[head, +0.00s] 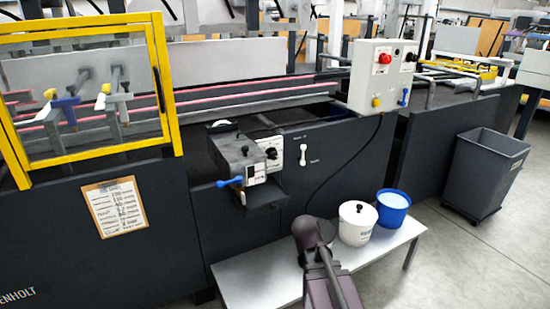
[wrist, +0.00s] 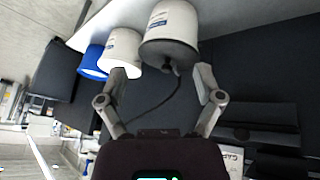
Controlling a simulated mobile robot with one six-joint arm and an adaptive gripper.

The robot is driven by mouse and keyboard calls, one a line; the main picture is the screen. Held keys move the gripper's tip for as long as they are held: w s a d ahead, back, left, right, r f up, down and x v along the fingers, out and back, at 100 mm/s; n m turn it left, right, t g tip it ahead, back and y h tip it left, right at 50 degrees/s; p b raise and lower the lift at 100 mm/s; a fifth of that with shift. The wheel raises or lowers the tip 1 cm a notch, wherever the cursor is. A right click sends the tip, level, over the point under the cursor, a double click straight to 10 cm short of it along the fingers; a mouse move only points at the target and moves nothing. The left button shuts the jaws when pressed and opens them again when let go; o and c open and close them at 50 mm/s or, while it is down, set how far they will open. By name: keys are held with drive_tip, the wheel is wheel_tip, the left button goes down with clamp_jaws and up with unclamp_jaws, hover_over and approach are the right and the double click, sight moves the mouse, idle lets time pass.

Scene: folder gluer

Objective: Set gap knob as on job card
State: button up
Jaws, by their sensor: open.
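The job card (head: 118,208) is a sheet of handwritten lines on a brown clipboard, on the dark machine front at left in the head view; I cannot read the values surely. A grey unit (head: 236,155) with white dial plates juts from the machine's middle. A black knob (head: 271,153) sits on one plate, and a blue handle (head: 230,182) sticks out at its left. I cannot tell which is the gap knob. My gripper (wrist: 160,80) is open and empty in the wrist view. In the head view my arm is right of and below the unit, apart from it.
A low bench (head: 255,272) carries a white lidded pot (head: 357,224) and a blue bucket (head: 393,208); the wrist view shows another white pot (wrist: 171,32) near my fingers. A control box (head: 382,75), yellow-framed guard (head: 165,85) and grey bin (head: 484,170) stand around.

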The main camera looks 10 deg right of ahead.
drive_tip(key=w+d+r+m+t+h, duration=0.1)
drive_tip(key=w+d+r+t+h, duration=0.35)
drive_tip(key=w+r+t, duration=0.8)
drive_tip(key=n+y, duration=0.7)
drive_tip(key=y, duration=0.5)
approach(275, 157)
drive_tip(key=s+d, duration=0.3)
drive_tip(key=shift+w+a+f+n+y, duration=0.1)
drive_tip(key=shift+a+n+y, duration=0.1)
drive_tip(key=shift+a+y, duration=0.2)
drive_tip(key=shift+a+f+n+y, duration=0.15)
drive_tip(key=shift+a+n+y, duration=0.05)
drive_tip(key=shift+a+y, duration=0.15)
drive_tip(key=shift+w, duration=0.1)
drive_tip(key=x, duration=1.3)
drive_tip(key=shift+w+a, duration=0.1)
drive_tip(key=shift+w, duration=0.2)
drive_tip(key=c, duration=1.2)
